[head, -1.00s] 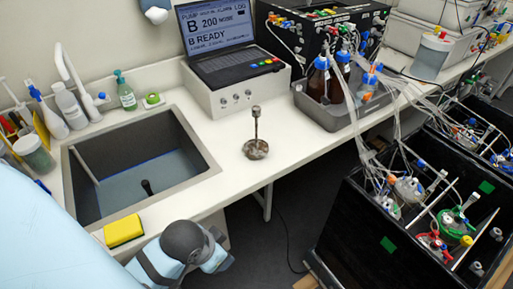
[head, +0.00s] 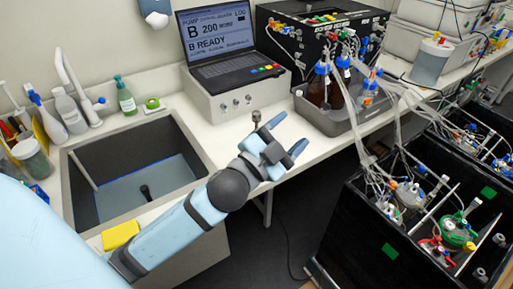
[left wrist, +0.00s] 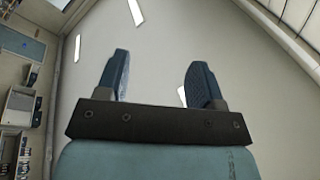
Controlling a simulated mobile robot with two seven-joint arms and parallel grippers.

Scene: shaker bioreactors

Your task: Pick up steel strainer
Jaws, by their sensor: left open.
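The steel strainer (head: 256,116) stands on the white counter behind my left gripper in the head view. Only the knob at the top of its upright stem shows; its round base and most of the stem are hidden by the gripper. My left gripper (head: 287,135) is open over the counter's front edge, in front of the strainer in the picture. I cannot tell whether they touch. In the left wrist view the two fingers of my left gripper (left wrist: 160,68) are apart with nothing between them, against the ceiling. My right gripper is not in view.
A sink (head: 190,140) lies left of the gripper, with a yellow sponge (head: 120,235) at its front edge. A laptop (head: 225,50) on a white unit is behind. A grey tray (head: 340,126) of bottles stands right. A black tubed box (head: 370,240) stands front right.

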